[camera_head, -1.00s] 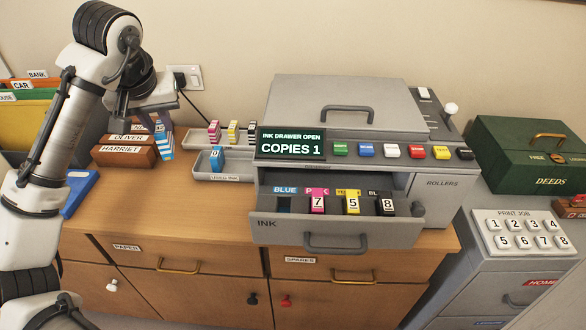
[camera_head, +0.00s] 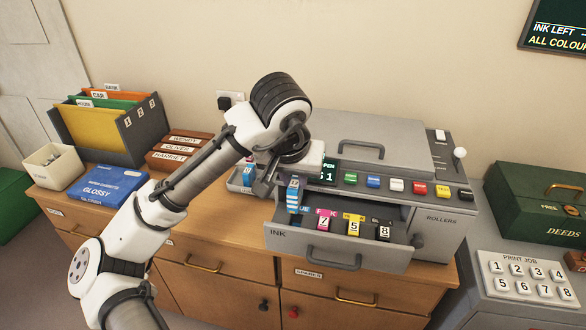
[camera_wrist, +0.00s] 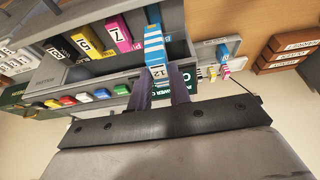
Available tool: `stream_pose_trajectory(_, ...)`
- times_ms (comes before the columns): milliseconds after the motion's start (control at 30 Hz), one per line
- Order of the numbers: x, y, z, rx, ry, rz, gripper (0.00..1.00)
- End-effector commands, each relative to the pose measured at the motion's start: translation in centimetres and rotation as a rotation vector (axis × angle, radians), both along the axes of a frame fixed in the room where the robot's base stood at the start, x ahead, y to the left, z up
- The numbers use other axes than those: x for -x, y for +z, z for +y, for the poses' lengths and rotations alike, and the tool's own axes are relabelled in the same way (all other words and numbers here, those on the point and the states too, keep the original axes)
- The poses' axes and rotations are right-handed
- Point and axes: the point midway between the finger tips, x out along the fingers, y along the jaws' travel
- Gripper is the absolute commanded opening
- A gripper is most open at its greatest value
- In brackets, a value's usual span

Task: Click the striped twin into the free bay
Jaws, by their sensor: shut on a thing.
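A blue-and-white striped cartridge (camera_head: 293,198) is held by my gripper (camera_head: 291,179), over the left end of the open ink drawer (camera_head: 320,250). In the wrist view the striped cartridge (camera_wrist: 155,50) sits between the two fingers of my gripper (camera_wrist: 160,84), with a number label that looks like 12. The drawer holds a pink cartridge (camera_head: 323,225) marked 7, a yellow one (camera_head: 354,227) marked 5 and a black one (camera_head: 384,231) marked 8. The blue bay at the left is mostly hidden behind the held cartridge, and I cannot tell whether they touch.
The grey copier body (camera_head: 390,140) rises behind the drawer, with a row of coloured buttons. My arm crosses in front of the used-ink tray (camera_head: 240,178). A blue glossy-paper pack (camera_head: 108,188) and brown name boxes (camera_head: 180,150) lie left. The green deeds box (camera_head: 535,205) stands right.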

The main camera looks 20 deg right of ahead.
Motion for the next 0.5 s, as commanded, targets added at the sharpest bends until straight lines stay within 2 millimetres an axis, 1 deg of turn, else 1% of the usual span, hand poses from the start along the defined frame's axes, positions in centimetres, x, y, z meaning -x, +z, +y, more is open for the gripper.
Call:
stream_pose_trajectory(167,0.1,-1.2,-0.1,0.000,-0.001,0.000,0.00)
stream_pose_trajectory(500,0.0,-4.4,0.0,0.000,0.000,-0.001,0.00)
